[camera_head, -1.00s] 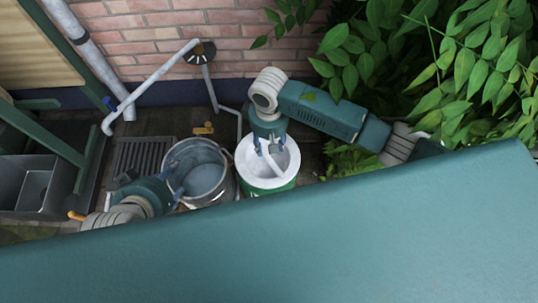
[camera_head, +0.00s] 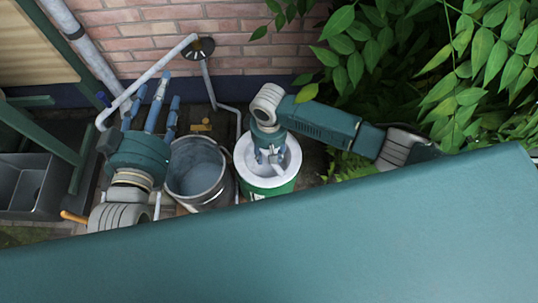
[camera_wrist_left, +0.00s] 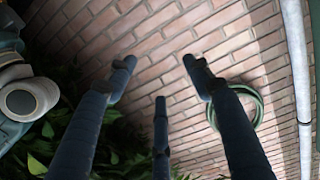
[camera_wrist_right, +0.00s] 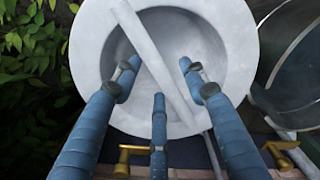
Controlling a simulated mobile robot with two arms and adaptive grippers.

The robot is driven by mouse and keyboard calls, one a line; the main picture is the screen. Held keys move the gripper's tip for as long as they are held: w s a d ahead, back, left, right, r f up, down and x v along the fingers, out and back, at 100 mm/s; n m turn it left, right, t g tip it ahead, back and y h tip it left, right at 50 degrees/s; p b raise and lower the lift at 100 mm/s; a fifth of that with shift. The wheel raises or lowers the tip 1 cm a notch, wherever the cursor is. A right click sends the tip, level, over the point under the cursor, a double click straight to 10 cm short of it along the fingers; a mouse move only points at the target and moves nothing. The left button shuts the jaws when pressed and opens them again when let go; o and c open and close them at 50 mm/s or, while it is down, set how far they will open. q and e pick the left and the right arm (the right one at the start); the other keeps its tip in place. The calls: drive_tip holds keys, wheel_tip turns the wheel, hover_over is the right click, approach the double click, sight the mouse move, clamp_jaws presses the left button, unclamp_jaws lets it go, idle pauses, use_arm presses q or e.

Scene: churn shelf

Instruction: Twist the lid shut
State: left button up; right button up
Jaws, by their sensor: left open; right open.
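The white round lid (camera_head: 292,160), dished with a raised rim, sits on top of a green container (camera_head: 285,188). A straight white bar (camera_wrist_right: 152,48) crosses the lid in the right wrist view. My right gripper (camera_head: 268,158) is over the lid from above. In the right wrist view my right gripper (camera_wrist_right: 158,75) has its fingers spread on both sides of the bar, apart from each other. My left gripper (camera_head: 158,92) is open and empty, left of the lid, pointing toward the wall.
An open grey metal bucket (camera_head: 197,172) stands just left of the container. A pale pipe (camera_head: 150,75) with a dark round fitting runs by the brick wall (camera_head: 150,35). A brass tap (camera_wrist_right: 282,147) is close by. Dense leaves (camera_head: 440,70) crowd the right. A grey sink (camera_head: 35,180) is at left.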

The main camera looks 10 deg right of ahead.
use_arm(q)
drive_tip(key=shift+w+d+r+t+h, duration=0.15)
drive_tip(key=shift+r+t, duration=0.25)
drive_tip(key=shift+r, duration=0.6)
drive_tip(key=shift+d+r+t+h, duration=0.15)
drive_tip(key=shift+r+t, duration=0.25)
drive_tip(key=shift+r, duration=0.55)
use_arm(e)
drive_tip(key=shift+f, duration=0.75)
drive_tip(key=shift+c, duration=0.5)
clamp_jaws()
